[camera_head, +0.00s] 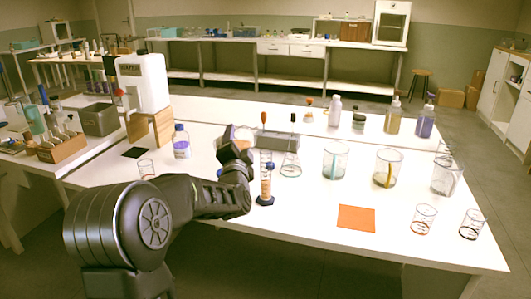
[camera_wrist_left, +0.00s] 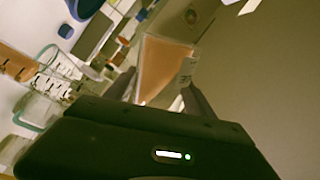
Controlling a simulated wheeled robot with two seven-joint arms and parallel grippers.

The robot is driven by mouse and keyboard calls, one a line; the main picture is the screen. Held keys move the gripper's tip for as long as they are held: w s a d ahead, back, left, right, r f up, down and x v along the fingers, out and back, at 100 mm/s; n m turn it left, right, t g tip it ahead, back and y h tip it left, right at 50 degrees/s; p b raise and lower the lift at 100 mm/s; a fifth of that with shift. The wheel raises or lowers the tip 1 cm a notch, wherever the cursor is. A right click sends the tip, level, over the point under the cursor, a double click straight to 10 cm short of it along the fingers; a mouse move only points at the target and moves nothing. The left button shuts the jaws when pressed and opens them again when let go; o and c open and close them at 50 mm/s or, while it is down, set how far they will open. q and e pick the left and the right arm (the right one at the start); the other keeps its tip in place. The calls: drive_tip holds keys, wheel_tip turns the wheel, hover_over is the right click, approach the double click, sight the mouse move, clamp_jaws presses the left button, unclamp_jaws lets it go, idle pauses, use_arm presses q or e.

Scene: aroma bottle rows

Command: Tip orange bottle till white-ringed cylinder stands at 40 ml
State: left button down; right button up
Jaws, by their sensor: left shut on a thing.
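My left gripper (camera_wrist_left: 160,95) is shut on the orange bottle (camera_wrist_left: 165,68), a clear bottle with orange liquid and a pale label. The bottle is strongly tilted in the left wrist view. In the head view the held bottle (camera_head: 243,132) is partly hidden by my left gripper (camera_head: 238,146). A graduated cylinder (camera_head: 266,180) with orange-brown liquid stands upright on a dark base just right of the gripper. Orange liquid in a graduated cylinder (camera_wrist_left: 17,64) also shows at the left wrist view's left edge. Its ring colour and exact level are too small to read. My right gripper is out of view.
An orange mat (camera_head: 356,218) lies on the white table right of the cylinder. Beakers (camera_head: 335,162) and small glasses (camera_head: 424,219) stand to the right. A blue-capped bottle (camera_head: 181,143) stands to the left. Several bottles line the back. The front middle is clear.

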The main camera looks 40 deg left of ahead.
use_arm(q)
drive_tip(key=n, duration=0.1)
drive_tip(key=r+n, duration=0.2)
drive_tip(key=n, duration=0.1)
drive_tip(key=shift+w+d+g, duration=0.25)
drive_tip(key=shift+d+g, duration=0.05)
drive_tip(key=shift+d, duration=0.1)
drive_tip(key=shift+f, duration=0.1)
drive_tip(key=f+n+b, duration=0.2)
drive_tip(key=n+b, duration=0.1)
drive_tip(key=a+f+n+b, duration=0.1)
drive_tip(key=f+b, duration=0.1)
drive_tip(key=shift+s+n+g, duration=0.3)
drive_tip(key=shift+s, duration=0.05)
drive_tip(key=shift+s+a+f+n+b, duration=0.1)
drive_tip(key=shift+f+n+b, duration=0.25)
drive_tip(key=shift+n, duration=0.45)
drive_tip(key=n+b, duration=0.1)
drive_tip(key=f+n+b, duration=0.1)
drive_tip(key=shift+s+a+f+n+g, duration=0.1)
drive_tip(key=shift+s+a+n+g, duration=0.05)
drive_tip(key=shift+a+n+g, duration=0.15)
